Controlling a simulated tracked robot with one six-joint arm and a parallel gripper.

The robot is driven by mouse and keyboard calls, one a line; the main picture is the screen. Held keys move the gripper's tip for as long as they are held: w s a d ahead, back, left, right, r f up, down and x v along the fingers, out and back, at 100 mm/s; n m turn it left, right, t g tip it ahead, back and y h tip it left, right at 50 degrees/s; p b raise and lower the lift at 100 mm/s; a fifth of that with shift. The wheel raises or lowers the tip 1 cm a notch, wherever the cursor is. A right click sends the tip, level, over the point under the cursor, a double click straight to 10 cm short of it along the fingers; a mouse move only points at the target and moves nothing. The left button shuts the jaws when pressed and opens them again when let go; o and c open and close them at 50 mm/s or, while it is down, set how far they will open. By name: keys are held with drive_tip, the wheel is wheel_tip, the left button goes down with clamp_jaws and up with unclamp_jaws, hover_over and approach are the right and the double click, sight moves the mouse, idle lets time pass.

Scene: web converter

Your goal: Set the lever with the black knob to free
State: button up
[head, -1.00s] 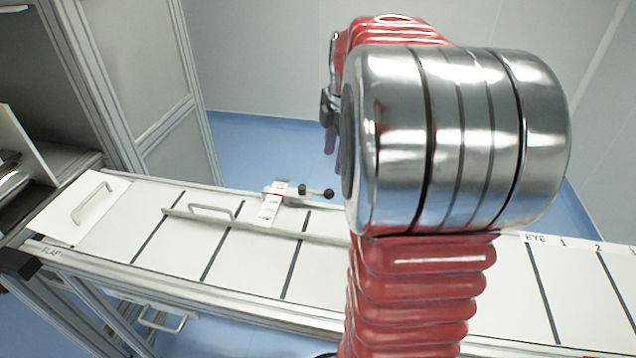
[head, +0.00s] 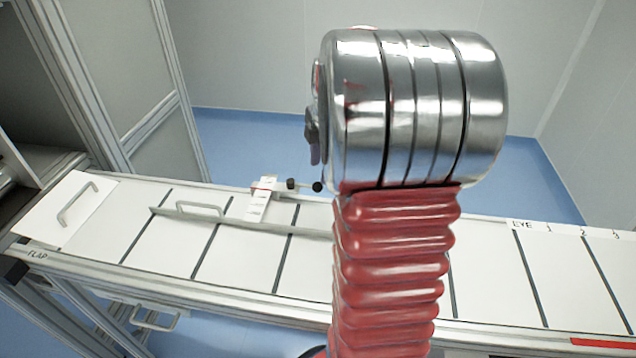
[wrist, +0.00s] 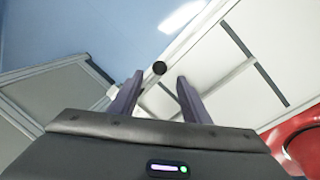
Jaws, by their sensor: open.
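The lever's black knob (head: 317,187) is at the far edge of the white table, just left of my arm. Its short lever points right from a small white labelled plate (head: 262,198), with a dark cylindrical piece (head: 291,184) between. The plate's markings are too small to read. In the wrist view the knob (wrist: 159,68) appears between the tips of my gripper (wrist: 158,84), whose two fingers are apart and empty. I cannot tell how far the knob is beyond the tips. In the head view my gripper is mostly hidden behind my arm.
A thin grey rail (head: 240,224) and a white handle (head: 200,207) lie along the table near the plate. A white panel with a handle (head: 78,203), near the FLAP label, is at the left end. EYE and numbers (head: 565,229) mark the right. A framed cabinet (head: 120,80) stands back left.

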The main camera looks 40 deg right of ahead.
sight(319, 184)
drive_tip(key=f, duration=0.2)
drive_tip(key=w+f, duration=0.1)
drive_tip(key=f, duration=0.4)
drive_tip(key=shift+w+d, duration=0.15)
drive_tip(key=shift+d, duration=0.05)
drive_tip(key=shift+c, duration=0.5)
clamp_jaws()
